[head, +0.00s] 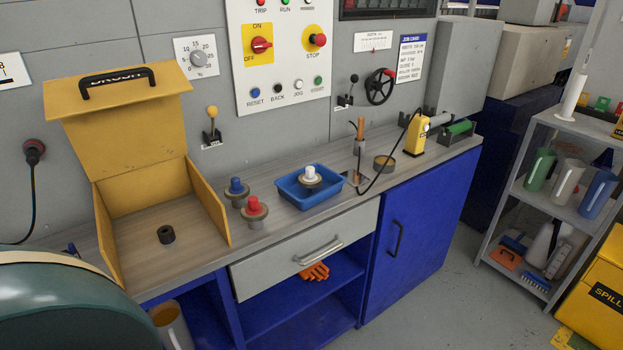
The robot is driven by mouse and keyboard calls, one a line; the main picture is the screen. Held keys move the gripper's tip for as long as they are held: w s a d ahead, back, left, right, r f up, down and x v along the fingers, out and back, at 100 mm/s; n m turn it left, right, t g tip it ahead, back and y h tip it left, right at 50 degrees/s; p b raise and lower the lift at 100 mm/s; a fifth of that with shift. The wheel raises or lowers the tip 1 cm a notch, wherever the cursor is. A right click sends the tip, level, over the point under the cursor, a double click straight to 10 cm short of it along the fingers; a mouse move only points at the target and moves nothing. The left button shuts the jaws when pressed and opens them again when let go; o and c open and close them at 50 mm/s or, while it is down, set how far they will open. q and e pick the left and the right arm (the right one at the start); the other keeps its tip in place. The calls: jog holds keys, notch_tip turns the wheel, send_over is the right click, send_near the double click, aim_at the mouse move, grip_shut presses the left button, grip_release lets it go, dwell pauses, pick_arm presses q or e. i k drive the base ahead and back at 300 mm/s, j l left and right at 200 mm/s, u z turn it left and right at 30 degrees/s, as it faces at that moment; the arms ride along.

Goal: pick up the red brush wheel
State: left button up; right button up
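The red brush wheel (253,209) stands upright on the grey worktop, with its red hub on top and a round brush disc below. It is close in front of the blue brush wheel (236,189), and left of the blue tray (290,197). A white-hubbed brush wheel (310,177) sits in that tray. Neither of my grippers shows in the head view.
A grey drawer (310,248) is below the worktop edge. A yellow device (415,135) with a cable stands at the right.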

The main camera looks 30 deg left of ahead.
aim_at(254, 212)
jog(key=u, duration=1.45)
